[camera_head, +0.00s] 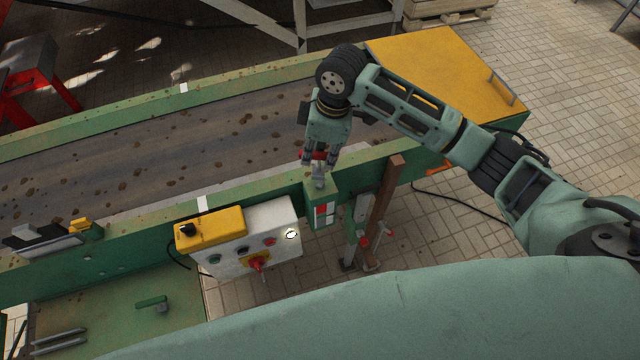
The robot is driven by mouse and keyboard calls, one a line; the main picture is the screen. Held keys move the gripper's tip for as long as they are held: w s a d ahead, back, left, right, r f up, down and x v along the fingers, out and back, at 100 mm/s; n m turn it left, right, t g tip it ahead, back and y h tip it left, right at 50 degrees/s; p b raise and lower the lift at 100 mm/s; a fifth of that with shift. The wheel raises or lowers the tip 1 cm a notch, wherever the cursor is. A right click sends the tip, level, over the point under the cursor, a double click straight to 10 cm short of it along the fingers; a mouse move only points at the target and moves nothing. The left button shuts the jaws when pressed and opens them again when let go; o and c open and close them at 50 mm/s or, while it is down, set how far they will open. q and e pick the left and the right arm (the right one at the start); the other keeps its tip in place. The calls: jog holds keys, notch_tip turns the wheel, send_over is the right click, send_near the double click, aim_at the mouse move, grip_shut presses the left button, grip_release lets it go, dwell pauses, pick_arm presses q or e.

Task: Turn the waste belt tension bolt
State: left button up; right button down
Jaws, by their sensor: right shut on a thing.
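The waste belt tension bolt (319,180) is a small grey metal piece standing up from a green housing (320,190) on the near rail of the belt. My right gripper (319,165) points down over the housing and is shut on the bolt's top. The fingers hide the bolt's head, and a red part shows between them. The housing carries a red and white label (321,213) on its front. The waste belt (130,150) is dark grey-brown with many brown clods on it. My left gripper is not in view.
A white control box (278,219) with buttons and a red switch (258,263) hangs left of the housing, beside a yellow box (210,229). A brown post (385,205) stands to the right. A yellow cover (440,65) closes the belt's far right end.

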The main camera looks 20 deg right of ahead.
aim_at(320, 167)
jog(key=n, duration=0.3)
jog(key=shift+w+r+n+g, duration=0.15)
jog(key=shift+r+n+g, duration=0.15)
jog(key=shift+n, duration=0.1)
jog(key=n, duration=0.3)
jog(key=shift+r+n+g, duration=0.15)
jog(key=shift+n+g, duration=0.15)
jog(key=shift+n, duration=0.1)
jog(key=n, duration=0.4)
jog(key=r+n, duration=0.1)
jog(key=n, duration=0.1)
jog(key=shift+d+n+g, duration=0.2)
jog(key=shift+n+g, duration=0.1)
jog(key=shift+g, duration=0.1)
jog(key=shift+f, duration=0.1)
jog(key=shift+f+b, duration=1)
jog(key=shift+f, duration=1.25)
jog(key=shift+f+b, duration=0.55)
jog(key=shift+f, duration=0.6)
